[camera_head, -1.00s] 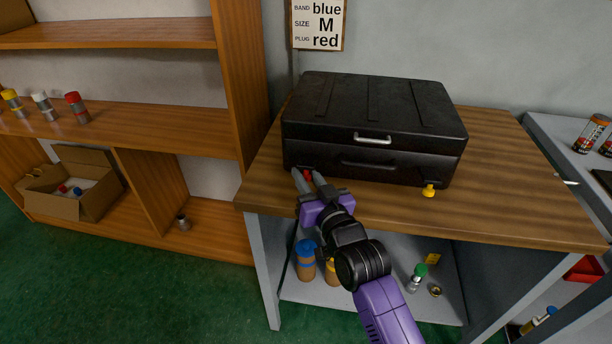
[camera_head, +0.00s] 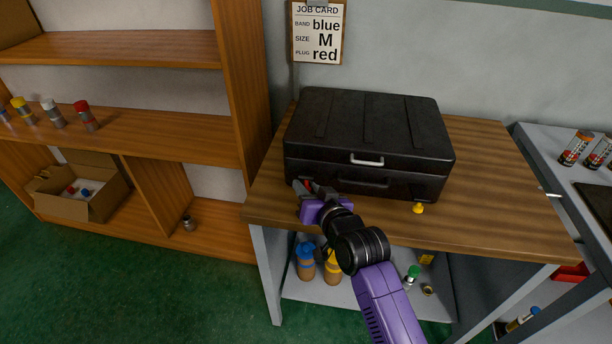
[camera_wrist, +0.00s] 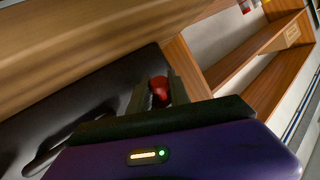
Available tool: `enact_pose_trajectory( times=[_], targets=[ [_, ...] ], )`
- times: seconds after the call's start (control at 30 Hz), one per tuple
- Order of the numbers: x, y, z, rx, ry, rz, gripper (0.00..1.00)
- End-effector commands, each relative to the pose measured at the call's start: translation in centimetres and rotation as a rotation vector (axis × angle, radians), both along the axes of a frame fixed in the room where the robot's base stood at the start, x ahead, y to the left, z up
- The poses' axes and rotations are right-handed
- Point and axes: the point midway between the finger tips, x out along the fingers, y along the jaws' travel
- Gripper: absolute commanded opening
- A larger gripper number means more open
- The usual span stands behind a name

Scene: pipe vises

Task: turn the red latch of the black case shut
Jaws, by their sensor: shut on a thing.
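The black case (camera_head: 372,140) lies closed on the wooden workbench, with a light handle (camera_head: 367,161) on its front. The red latch (camera_wrist: 159,88) sits at the case's front left corner and shows between my fingers in the wrist view. My gripper (camera_head: 303,186) is at that corner, its fingers shut on the red latch, which is mostly hidden in the head view. A yellow latch (camera_head: 418,208) is at the case's front right, sticking out below its lower edge. The exact angle of the red latch is hard to tell.
The workbench top (camera_head: 480,225) is clear right of the case. A wooden shelf unit (camera_head: 130,135) with several capped bottles stands at the left. A job card (camera_head: 318,35) hangs behind. Bottles stand on the shelf below the bench. A grey side table (camera_head: 545,150) is at the right.

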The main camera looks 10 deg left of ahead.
Motion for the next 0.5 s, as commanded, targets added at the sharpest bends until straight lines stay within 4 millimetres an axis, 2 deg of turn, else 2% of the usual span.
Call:
enact_pose_trajectory(
  times=[0.03, 0.5],
  targets=[
    [0.0, 0.0, 1.3, 0.0, 0.04, 0.001, 0.0],
    [1.0, 0.0, 3.3, 0.014, 0.455, 0.0, 0.0]
  ],
)
